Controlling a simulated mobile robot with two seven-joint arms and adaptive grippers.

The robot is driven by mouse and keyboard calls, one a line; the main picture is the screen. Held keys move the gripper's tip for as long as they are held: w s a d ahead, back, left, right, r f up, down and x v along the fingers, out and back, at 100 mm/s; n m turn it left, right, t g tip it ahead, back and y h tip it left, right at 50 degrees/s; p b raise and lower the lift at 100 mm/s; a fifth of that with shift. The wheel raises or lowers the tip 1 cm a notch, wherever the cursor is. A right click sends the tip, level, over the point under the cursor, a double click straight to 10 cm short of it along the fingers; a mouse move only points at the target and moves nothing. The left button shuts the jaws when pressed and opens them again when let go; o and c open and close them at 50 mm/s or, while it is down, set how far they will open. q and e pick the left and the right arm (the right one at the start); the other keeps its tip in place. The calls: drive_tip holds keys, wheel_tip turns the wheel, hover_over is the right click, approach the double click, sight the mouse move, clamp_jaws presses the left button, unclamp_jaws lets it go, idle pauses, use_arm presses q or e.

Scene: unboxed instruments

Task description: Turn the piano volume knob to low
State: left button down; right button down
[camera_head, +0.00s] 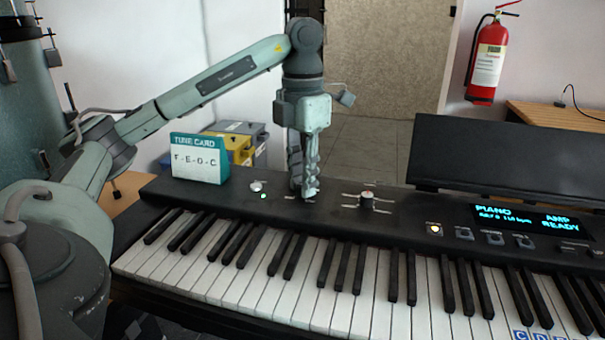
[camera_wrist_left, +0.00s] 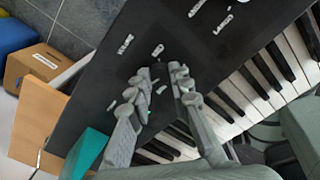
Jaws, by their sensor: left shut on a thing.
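The piano (camera_head: 330,204) is a black keyboard with a control panel above its keys. My left gripper (camera_head: 303,192) comes straight down onto this panel, between a small silver control on the left and a round knob on the right. It is shut on the volume knob, which its fingers hide in the head view. In the left wrist view the two fingers (camera_wrist_left: 163,72) reach to the panel, with small white labels just past their tips. The knob's pointer and setting cannot be made out. My right gripper is not in view.
A tune card (camera_head: 200,158) stands on the panel's left end. The round knob (camera_head: 367,198) is right of my gripper. A lit display (camera_head: 525,219) reads PIANO and AMP READY. A dark music stand (camera_head: 500,165) rises behind. A red fire extinguisher (camera_head: 487,62) hangs on the wall.

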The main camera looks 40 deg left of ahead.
use_arm(q)
drive_tip(key=m, duration=0.4)
drive_tip(key=shift+m+p, duration=0.3)
drive_tip(key=shift+m, duration=0.6)
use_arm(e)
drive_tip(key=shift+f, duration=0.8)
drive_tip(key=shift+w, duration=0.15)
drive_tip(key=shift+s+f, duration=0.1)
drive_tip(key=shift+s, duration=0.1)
use_arm(q)
drive_tip(key=c, duration=1.6)
unclamp_jaws()
drive_tip(key=shift+c, duration=0.2)
drive_tip(key=shift+o, duration=1.4)
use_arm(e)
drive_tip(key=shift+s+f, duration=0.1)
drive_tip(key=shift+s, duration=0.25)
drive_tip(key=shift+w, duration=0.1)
